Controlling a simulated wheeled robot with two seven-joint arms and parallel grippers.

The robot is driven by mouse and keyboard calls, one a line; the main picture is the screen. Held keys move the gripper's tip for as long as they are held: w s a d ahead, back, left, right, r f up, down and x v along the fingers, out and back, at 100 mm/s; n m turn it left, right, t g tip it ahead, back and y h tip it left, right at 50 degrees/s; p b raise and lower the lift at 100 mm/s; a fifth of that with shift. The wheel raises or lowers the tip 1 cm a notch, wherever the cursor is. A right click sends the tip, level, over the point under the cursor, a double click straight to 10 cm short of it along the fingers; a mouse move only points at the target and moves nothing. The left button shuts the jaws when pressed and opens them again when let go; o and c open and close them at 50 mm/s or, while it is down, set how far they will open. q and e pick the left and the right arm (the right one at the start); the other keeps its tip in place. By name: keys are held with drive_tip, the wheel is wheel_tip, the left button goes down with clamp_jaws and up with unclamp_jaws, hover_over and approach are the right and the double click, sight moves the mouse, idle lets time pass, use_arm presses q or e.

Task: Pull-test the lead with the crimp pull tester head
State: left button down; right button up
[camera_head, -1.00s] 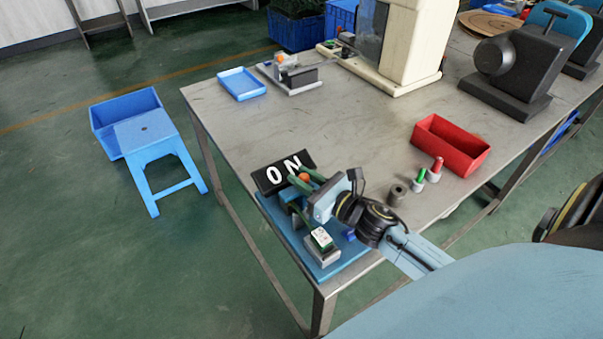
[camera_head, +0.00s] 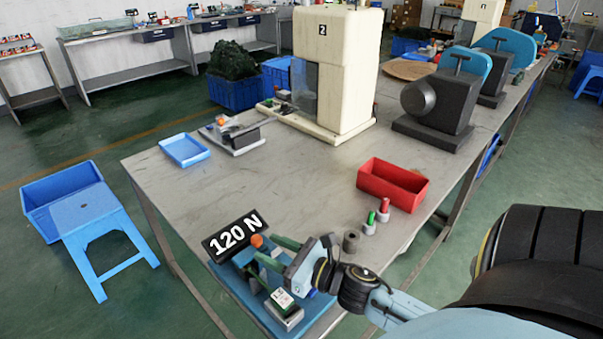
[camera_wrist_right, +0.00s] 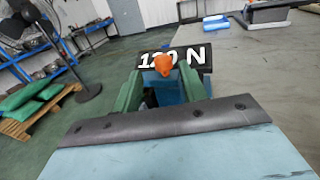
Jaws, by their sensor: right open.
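The crimp pull tester stands on a blue base (camera_head: 232,283) at the table's near corner. Its black display (camera_head: 232,236) reads 120 N, and it also shows in the wrist view (camera_wrist_right: 205,58). An orange knob (camera_head: 257,240) stands just in front of the display. My right gripper (camera_head: 280,250) is open, its green fingers reaching toward the knob. In the right wrist view the orange knob (camera_wrist_right: 163,65) appears between the fingertips; I cannot tell whether they touch it. A small green-and-white block (camera_head: 282,298) sits on the base. I cannot make out the lead. My left gripper is out of view.
A red bin (camera_head: 393,184), a red and a green-topped piece (camera_head: 369,222) and a grey cylinder (camera_head: 351,241) stand right of the tester. A blue tray (camera_head: 185,150) and a small fixture (camera_head: 232,135) lie farther back. The table's middle is clear.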

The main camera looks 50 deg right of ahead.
drive_tip(key=v, duration=0.8)
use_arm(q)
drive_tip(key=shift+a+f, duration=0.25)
use_arm(e)
drive_tip(key=shift+s, duration=0.1)
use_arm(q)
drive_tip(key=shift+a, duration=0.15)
